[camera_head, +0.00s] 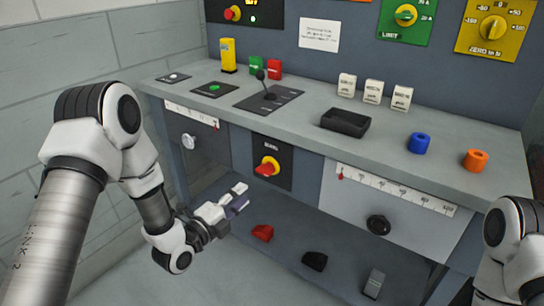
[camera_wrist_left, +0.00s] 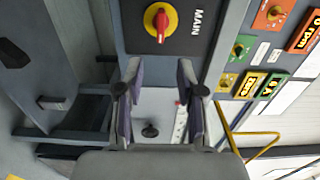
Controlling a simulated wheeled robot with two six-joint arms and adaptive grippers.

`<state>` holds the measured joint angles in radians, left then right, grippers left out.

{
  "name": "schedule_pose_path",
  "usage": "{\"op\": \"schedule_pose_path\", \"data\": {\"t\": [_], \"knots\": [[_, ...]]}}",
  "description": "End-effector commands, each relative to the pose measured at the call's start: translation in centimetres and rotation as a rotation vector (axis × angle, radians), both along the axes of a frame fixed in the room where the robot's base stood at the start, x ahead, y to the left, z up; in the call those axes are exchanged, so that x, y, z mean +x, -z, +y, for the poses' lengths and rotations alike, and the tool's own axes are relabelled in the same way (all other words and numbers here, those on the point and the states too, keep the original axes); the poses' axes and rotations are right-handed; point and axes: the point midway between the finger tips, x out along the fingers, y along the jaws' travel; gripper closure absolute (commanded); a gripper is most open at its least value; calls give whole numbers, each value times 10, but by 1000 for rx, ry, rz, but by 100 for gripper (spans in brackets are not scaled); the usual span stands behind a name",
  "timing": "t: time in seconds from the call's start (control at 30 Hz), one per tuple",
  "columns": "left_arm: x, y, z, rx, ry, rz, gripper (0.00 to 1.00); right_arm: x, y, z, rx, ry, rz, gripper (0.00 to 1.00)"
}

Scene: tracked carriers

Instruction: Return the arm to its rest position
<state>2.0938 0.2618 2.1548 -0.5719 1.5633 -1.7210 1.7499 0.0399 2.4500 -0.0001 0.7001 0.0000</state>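My left arm (camera_head: 100,150) comes in from the left in the head view and bends down in front of the bench. Its gripper (camera_head: 241,197) is below the benchtop, left of and lower than the red-and-yellow MAIN switch (camera_head: 267,167), and looks apart from it. In the left wrist view the two fingers of the gripper (camera_wrist_left: 157,78) stand apart with nothing held between them. The MAIN switch (camera_wrist_left: 158,21) shows beyond the fingertips there. My right arm (camera_head: 510,240) shows only in part at the right edge; its gripper is out of view.
The grey benchtop (camera_head: 210,102) holds a lever panel (camera_head: 268,98), a black tray (camera_head: 345,122), white labelled blocks (camera_head: 373,91), a blue ring (camera_head: 419,143) and an orange ring (camera_head: 475,160). Red (camera_head: 262,233) and black (camera_head: 315,261) pieces lie low beneath it. A wall (camera_head: 60,80) stands left.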

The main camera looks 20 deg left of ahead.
Motion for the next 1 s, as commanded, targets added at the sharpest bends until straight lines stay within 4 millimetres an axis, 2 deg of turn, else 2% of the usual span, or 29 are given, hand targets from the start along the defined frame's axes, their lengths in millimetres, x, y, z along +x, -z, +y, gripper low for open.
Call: {"op": "schedule_pose_path", "data": {"t": [0.07, 0.13, 0.17, 0.27, 0.3, 0.37, 0.4, 0.47, 0.5, 0.53, 0.63, 0.7, 0.8, 0.93, 1.0], "knots": [[-1, 5, 0, 0, 1, 9, 62, 0, 0, 0, 0, 0, 0, 60], [-7, 23, -5, 6, 11, 43, 62, 0, 0, 0, 0, 0, 0, 60], [-12, 35, -10, 10, 22, 66, 62, 0, 0, 0, 0, 0, 0, 60], [-45, 92, -25, 33, 33, 223, 62, 0, 0, 0, 0, 0, 0, 60], [-63, 121, -28, 20, 19, 338, 62, 0, 0, 0, 0, 0, 0, 60], [-98, 164, -29, -46, -32, 550, 62, 0, 0, 0, 0, 0, 0, 60], [-123, 191, -27, -109, -90, 700, 62, 0, 0, 0, 0, 0, 0, 60], [-165, 224, -23, -218, -212, 920, 62, 0, 0, 0, 0, 0, 0, 60], [-192, 240, -19, -296, -315, 1053, 62, 0, 0, 0, 0, 0, 0, 60], [-212, 250, -15, -357, -402, 1144, 62, 0, 0, 0, 0, 0, 0, 60], [-269, 268, -2, -550, -717, 1360, 62, 0, 0, 0, 0, 0, 0, 60], [-295, 271, 5, -674, -925, 1437, 62, 0, 0, 0, 0, 0, 0, 60], [-325, 272, 13, -841, -1206, 1483, 62, 0, 0, 0, 0, 0, 0, 60], [-345, 272, 16, -1055, -1496, 1460, 62, 0, 0, 0, 0, 0, 0, 60], [-343, 233, 16, -1063, -1495, 1456, 62, -1, -38, 0, 0, 0, 2, 60]]}}
